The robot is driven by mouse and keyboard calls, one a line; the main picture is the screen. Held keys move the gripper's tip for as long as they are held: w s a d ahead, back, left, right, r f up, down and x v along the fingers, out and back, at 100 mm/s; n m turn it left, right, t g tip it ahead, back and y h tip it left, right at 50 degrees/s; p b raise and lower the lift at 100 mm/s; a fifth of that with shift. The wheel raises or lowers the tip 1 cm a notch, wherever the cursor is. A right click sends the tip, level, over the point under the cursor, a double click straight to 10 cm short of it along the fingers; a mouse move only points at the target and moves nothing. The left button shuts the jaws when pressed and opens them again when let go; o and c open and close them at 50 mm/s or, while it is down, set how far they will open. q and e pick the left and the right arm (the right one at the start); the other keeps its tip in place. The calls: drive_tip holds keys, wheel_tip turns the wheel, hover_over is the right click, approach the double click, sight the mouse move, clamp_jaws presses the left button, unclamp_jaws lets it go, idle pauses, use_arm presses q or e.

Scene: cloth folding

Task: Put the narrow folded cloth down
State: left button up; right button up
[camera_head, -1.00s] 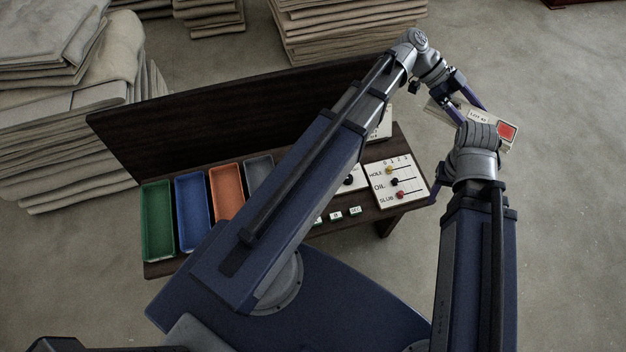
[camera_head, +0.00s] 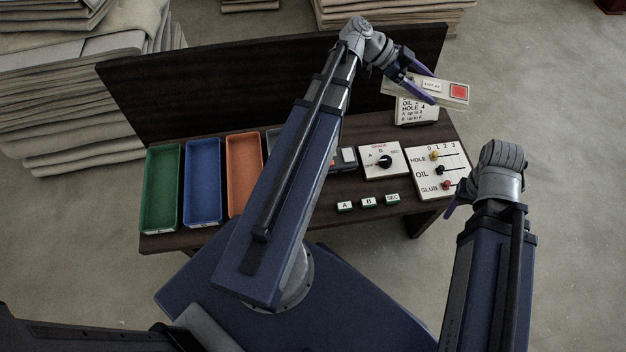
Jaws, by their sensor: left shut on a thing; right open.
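The narrow folded cloth (camera_head: 446,99) is a pale flat strip with a small printed label and a red square on top. My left gripper (camera_head: 418,82) is shut on its left part and holds it over the back right corner of the dark table (camera_head: 210,237), in front of a small printed card (camera_head: 417,111). The cloth hides the upper part of that card. My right gripper (camera_head: 453,203) is open and empty beside the table's right edge. My own wrist hides most of it.
Green (camera_head: 161,190), blue (camera_head: 202,185) and orange (camera_head: 243,170) trays stand at the table's left. A grade dial (camera_head: 384,160), a slider board (camera_head: 438,171) and small buttons (camera_head: 368,202) occupy its right. A dark back panel (camera_head: 230,85) rises behind. Cloth stacks (camera_head: 90,100) stand beyond.

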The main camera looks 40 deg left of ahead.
use_arm(q)
drive_tip(key=s+a+f+n+t+y+b, duration=0.2)
drive_tip(key=s+a+f+n+b, duration=0.1)
drive_tip(key=a+f+b, duration=0.65)
drive_tip(key=s+a+f+n+t+y+b, duration=0.1)
drive_tip(key=s+a+f+n+t+b, duration=0.1)
drive_tip(key=a+f+b, duration=0.7)
drive_tip(key=b, duration=0.9)
approach(353, 132)
drive_tip(key=x, duration=0.4)
drive_tip(key=shift+d, duration=0.15)
drive_tip(key=shift+f, duration=0.2)
drive_tip(key=o, duration=1.2)
drive_tip(key=shift+r, duration=0.15)
